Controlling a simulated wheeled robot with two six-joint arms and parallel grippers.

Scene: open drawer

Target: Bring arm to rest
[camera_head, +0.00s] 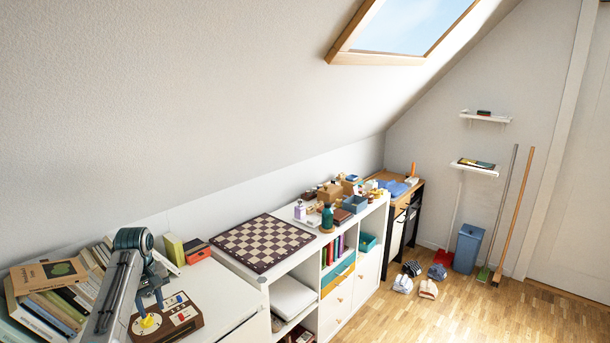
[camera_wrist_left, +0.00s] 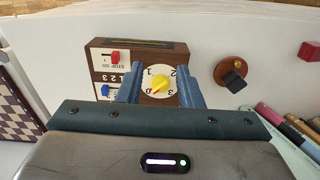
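My left arm comes in from the lower left in the head view, and its gripper (camera_head: 149,301) points down over a brown box with a dial and switches (camera_head: 181,318). In the left wrist view the two blue fingers of the gripper (camera_wrist_left: 160,92) stand apart, one on each side of the box's yellow dial knob (camera_wrist_left: 159,84). The gap between them looks wider than the knob, and I cannot tell if either finger touches the box. The box also shows a red switch and a blue switch. My right gripper is not in view.
The box stands on a white cabinet top (camera_head: 228,291). Stacked books (camera_head: 48,277) lie at the left, and small upright books (camera_head: 174,249) stand behind. A chessboard (camera_head: 262,242) lies to the right. In the wrist view a round brown piece with a black knob (camera_wrist_left: 232,74) is near the box.

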